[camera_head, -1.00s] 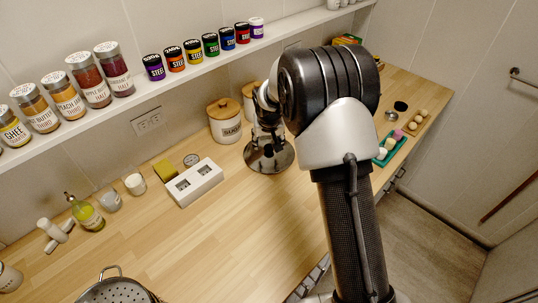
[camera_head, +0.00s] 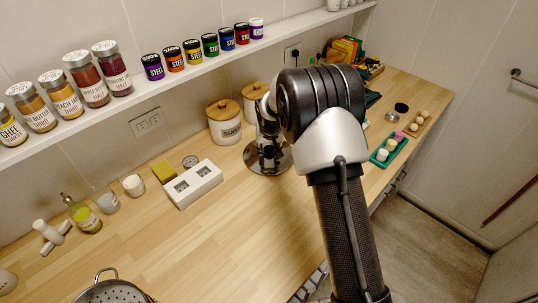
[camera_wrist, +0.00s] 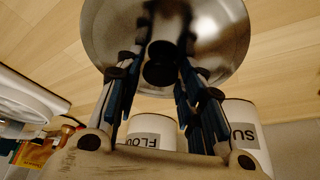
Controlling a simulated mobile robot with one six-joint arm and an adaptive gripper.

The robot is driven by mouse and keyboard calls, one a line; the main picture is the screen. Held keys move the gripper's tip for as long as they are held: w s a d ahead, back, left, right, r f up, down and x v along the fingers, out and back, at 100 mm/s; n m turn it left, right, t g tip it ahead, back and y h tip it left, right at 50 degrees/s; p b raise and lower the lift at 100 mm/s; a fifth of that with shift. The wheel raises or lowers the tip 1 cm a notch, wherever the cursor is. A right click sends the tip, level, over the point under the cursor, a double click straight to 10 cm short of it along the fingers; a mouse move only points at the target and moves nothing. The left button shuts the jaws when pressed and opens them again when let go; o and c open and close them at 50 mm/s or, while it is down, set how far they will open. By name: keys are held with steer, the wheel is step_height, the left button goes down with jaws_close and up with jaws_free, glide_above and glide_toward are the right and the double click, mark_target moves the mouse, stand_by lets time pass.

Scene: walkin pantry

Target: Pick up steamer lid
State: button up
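The steamer lid (camera_head: 284,161) is a shiny round metal disc on the wooden counter, in front of the canisters. In the wrist view the lid (camera_wrist: 226,40) fills the top centre, with a dark round knob (camera_wrist: 160,72) in its middle. My gripper (camera_head: 267,146) is right over the lid, pointing down. In the wrist view my gripper (camera_wrist: 162,62) has one finger on each side of the knob, with a gap seeming to show between fingers and knob. Exact contact is hard to tell amid the reflections. My arm hides part of the counter.
Two white wooden-lidded canisters (camera_head: 225,128) stand close behind the lid. A white block with two dark panels (camera_head: 193,184) lies to its left. A spice shelf (camera_head: 190,68) runs above. A colander (camera_head: 112,293) is at the front left. The counter's middle is bare.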

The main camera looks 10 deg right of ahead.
steer(key=c, duration=0.7)
